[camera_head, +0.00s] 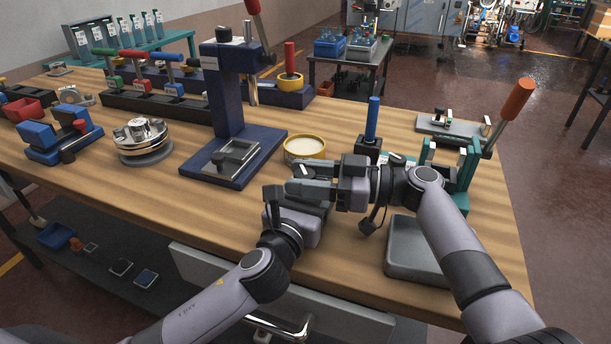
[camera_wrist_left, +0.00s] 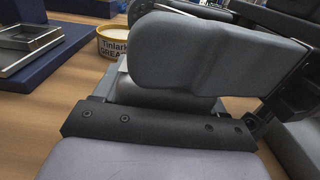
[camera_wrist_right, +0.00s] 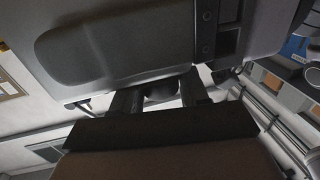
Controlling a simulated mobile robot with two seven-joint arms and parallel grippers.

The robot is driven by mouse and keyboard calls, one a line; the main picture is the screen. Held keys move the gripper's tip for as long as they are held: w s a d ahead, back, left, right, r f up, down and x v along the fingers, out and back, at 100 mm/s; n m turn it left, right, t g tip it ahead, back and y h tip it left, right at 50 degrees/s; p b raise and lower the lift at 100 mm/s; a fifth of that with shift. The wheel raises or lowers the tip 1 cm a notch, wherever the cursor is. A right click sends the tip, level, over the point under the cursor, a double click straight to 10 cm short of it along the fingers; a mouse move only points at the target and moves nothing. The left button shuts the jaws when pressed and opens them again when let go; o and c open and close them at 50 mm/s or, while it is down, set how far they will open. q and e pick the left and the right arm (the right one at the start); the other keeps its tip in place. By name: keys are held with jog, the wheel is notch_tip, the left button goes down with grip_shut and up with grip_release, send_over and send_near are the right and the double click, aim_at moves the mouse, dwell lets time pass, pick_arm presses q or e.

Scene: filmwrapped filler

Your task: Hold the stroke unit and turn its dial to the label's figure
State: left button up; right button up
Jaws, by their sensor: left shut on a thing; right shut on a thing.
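My two grippers meet above the front of the wooden bench. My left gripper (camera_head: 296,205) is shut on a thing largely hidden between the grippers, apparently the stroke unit. My right gripper (camera_head: 318,187) comes in from the right, its fingers pointing left. In the right wrist view, its fingers (camera_wrist_right: 160,97) are closed about a small dark rounded part (camera_wrist_right: 161,90), apparently the dial. In the left wrist view, a large grey rounded body covers the left fingertips. I cannot read any label figure or dial mark.
A dark blue press (camera_head: 228,100) stands behind the grippers, with a yellow grease tin (camera_head: 305,147) beside it. A grey block (camera_head: 411,248) lies at the front right, under my right arm. A teal fixture (camera_head: 462,165) with an orange-handled lever (camera_head: 515,100) stands at the right edge.

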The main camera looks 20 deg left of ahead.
aim_at(307, 173)
jog(key=shift+w+d+f, duration=0.1)
jog(key=shift+d+f, duration=0.05)
jog(key=o, duration=1)
jog(key=shift+c, duration=0.2)
notch_tip(307, 173, up, 10)
jog(key=shift+r, duration=0.1)
